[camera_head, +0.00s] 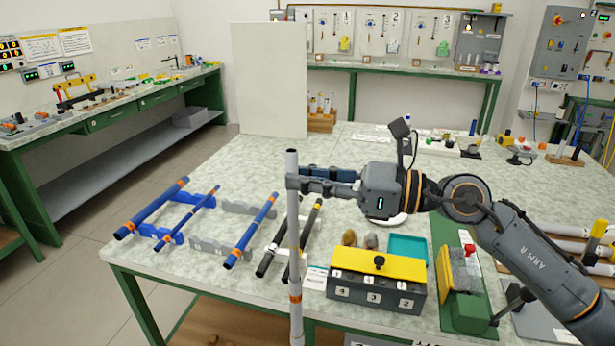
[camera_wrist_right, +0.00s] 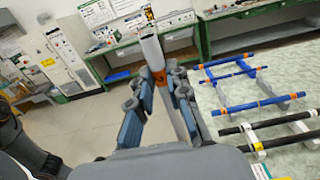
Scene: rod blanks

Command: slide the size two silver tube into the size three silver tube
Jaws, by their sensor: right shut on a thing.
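My right gripper (camera_head: 296,184) is shut on a long silver tube (camera_head: 294,240), held upright at the table's front edge. The tube's lower part, with an orange band, runs below the picture's edge, and its top end stands a little above the fingers. In the right wrist view the same silver tube (camera_wrist_right: 153,48) shows between the fingers of the right gripper (camera_wrist_right: 158,88), with an orange band and its end in view. I cannot read its size, nor tell whether another tube is inside it. More pale tubes (camera_head: 570,229) with orange bands lie at the right edge. My left gripper is not in view.
Blue tubes (camera_head: 250,232) and black tubes (camera_head: 270,250) lie on racks at the table's left. A grey box (camera_head: 376,290) with a yellow top and a green fixture (camera_head: 467,300) stand at the front. A white panel (camera_head: 270,80) stands behind. The table's middle is mostly clear.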

